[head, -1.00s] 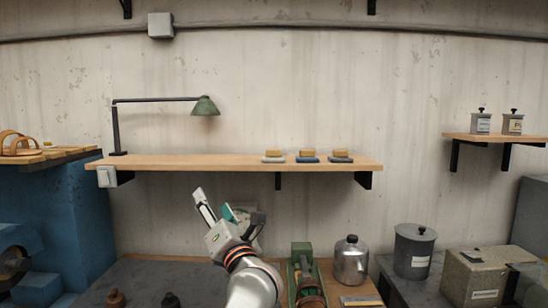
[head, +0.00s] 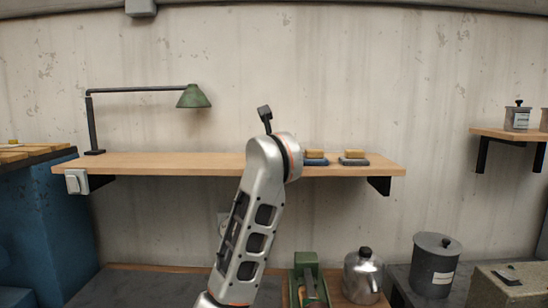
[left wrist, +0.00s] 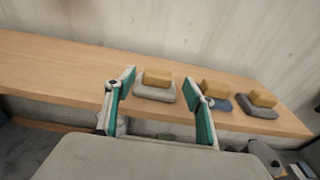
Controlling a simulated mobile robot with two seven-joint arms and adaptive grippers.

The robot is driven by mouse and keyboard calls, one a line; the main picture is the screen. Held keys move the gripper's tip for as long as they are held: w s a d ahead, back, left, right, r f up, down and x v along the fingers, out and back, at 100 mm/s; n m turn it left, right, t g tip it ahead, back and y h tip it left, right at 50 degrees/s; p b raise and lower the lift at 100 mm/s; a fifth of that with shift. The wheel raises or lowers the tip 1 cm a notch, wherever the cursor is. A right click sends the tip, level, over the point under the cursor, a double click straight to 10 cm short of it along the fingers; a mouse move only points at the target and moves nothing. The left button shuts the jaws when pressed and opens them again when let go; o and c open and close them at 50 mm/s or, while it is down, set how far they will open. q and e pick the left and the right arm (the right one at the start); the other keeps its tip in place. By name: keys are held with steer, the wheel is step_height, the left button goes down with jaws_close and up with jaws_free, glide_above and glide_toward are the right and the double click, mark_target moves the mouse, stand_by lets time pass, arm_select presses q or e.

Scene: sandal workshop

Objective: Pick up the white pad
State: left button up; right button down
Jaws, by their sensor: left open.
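The white pad (left wrist: 155,94), a pale pad with a wooden block on top, sits on the wooden shelf in the left wrist view. In the head view my arm hides it. My left gripper (left wrist: 160,80) is open, with its teal-lined fingers on either side of the white pad in the picture. Nothing is between them that I can see held; whether they touch the pad I cannot tell. In the head view my left arm covers most of the gripper. My right gripper is in no view.
A blue pad (head: 316,161) and a dark grey pad (head: 353,161), each with a wooden block, stand to the right on the shelf (head: 180,162). A green lamp (head: 193,97) stands at the shelf's left. A kettle (head: 362,275) and a lidded canister (head: 435,268) stand below.

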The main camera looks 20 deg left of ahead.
arm_select(q)
steer(key=p+x, duration=0.1)
steer(key=x, duration=0.3)
steer(key=shift+a, duration=0.2)
steer(key=c, duration=1.2)
steer(key=shift+o, duration=0.2)
steer(key=shift+r, duration=0.1)
